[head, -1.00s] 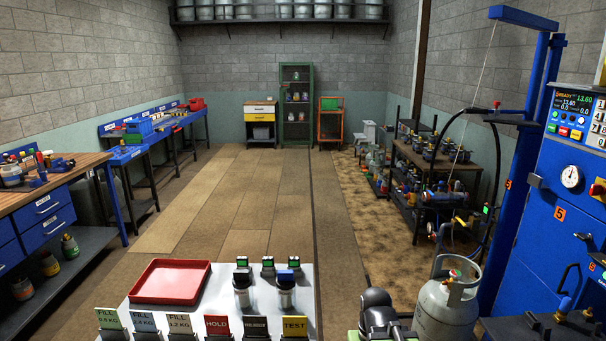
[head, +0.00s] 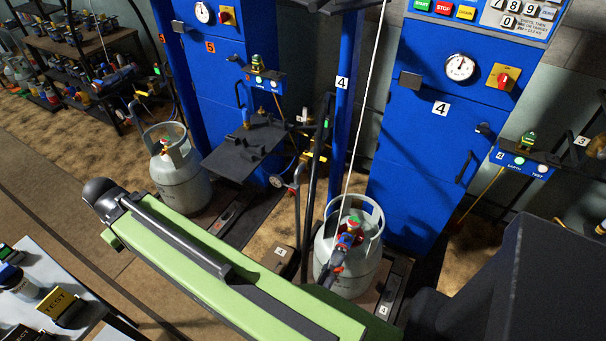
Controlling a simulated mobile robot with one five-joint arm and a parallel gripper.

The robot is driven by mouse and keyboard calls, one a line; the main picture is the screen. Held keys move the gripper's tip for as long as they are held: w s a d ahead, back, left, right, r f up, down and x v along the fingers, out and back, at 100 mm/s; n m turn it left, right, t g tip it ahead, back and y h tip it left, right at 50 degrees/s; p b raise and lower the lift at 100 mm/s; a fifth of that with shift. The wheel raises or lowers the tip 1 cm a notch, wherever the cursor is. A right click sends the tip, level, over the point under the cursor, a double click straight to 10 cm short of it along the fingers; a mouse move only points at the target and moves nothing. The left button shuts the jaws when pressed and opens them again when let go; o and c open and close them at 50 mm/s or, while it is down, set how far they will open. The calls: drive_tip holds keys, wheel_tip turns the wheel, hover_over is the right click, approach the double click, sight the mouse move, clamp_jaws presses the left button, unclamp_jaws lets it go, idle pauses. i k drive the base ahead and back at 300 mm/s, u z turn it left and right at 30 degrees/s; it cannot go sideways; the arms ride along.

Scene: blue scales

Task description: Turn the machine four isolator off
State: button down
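The blue machine marked 4 (head: 410,125) stands right of centre in the head view. Its isolator (head: 503,77) is a red rotary handle on a yellow plate, at the upper right of the cabinet beside a round white gauge (head: 459,67). The handle looks roughly upright, but its markings are too small to read. My green and black arm crosses the lower part of the view, well apart from the isolator. My gripper is not in view.
A similar machine marked 5 (head: 205,80) stands to the left with its own red and yellow isolator (head: 226,16). A grey gas cylinder (head: 345,265) stands on a scale before machine 4, another cylinder (head: 180,180) before machine 5. A small panel (head: 525,163) juts out at right.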

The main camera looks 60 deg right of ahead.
sight(502, 78)
drive_tip(key=z, duration=1.8)
drive_tip(key=k, duration=0.95)
drive_tip(key=z, duration=0.1)
drive_tip(key=i, duration=0.9)
drive_tip(key=z, duration=1.3)
